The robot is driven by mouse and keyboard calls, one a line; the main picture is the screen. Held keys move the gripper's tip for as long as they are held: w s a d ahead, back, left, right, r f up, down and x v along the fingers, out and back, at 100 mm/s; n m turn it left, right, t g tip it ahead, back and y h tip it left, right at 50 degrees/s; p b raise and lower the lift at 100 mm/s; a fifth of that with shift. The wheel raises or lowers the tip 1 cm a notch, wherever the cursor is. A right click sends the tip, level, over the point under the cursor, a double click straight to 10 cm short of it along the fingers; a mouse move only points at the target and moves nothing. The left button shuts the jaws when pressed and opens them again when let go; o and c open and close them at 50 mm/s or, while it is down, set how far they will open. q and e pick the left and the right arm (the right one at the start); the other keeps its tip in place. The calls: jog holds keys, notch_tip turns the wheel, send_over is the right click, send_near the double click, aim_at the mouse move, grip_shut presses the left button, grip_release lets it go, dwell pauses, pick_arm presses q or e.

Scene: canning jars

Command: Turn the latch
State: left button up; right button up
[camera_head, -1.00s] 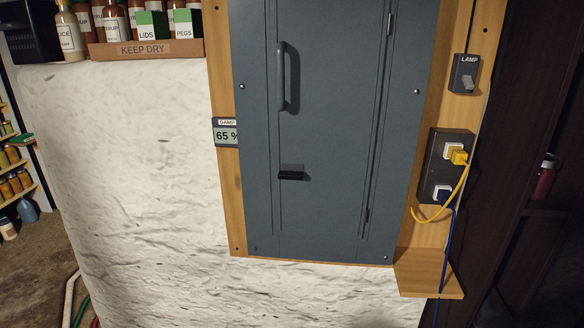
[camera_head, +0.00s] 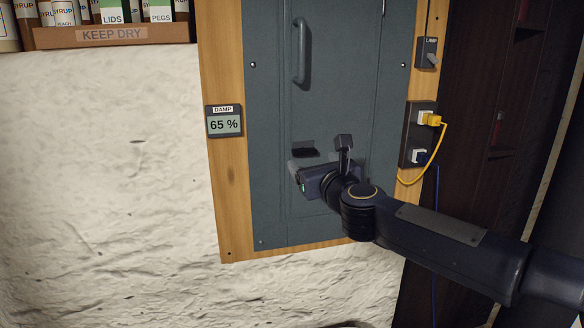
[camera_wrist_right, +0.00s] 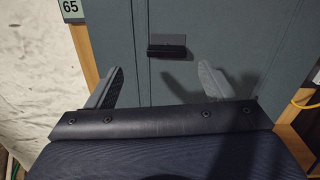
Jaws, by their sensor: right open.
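The latch (camera_head: 305,153) is a small black bar lying level on the left part of the grey metal cabinet door (camera_head: 345,95). It also shows in the right wrist view (camera_wrist_right: 167,47), ahead of the fingertips and roughly midway between them. My right gripper (camera_head: 294,170) is just below the latch in the head view. In the right wrist view its two grey fingers (camera_wrist_right: 160,75) are spread wide with nothing between them. I see no contact with the latch. The door is closed, with a vertical handle (camera_head: 300,50) above the latch. My left gripper is not in view.
A damp meter (camera_head: 224,123) reading 65 % is on the wooden frame at left. A lamp switch (camera_head: 427,52) and a socket box with a yellow plug (camera_head: 430,119) and cable are at right. A "KEEP DRY" crate (camera_head: 110,35) stands upper left on the white wall.

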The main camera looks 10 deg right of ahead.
aim_at(306, 152)
jog(key=shift+m+h, duration=0.3)
jog(key=shift+m, duration=0.6)
jog(key=w+p, duration=0.3)
jog(key=w, duration=0.4)
jog(key=shift+w+d, duration=0.1)
jog(key=shift+d, duration=0.1)
jog(key=shift+w, duration=0.55)
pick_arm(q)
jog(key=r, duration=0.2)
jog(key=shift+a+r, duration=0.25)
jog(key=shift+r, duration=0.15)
pick_arm(e)
jog(key=c, duration=1)
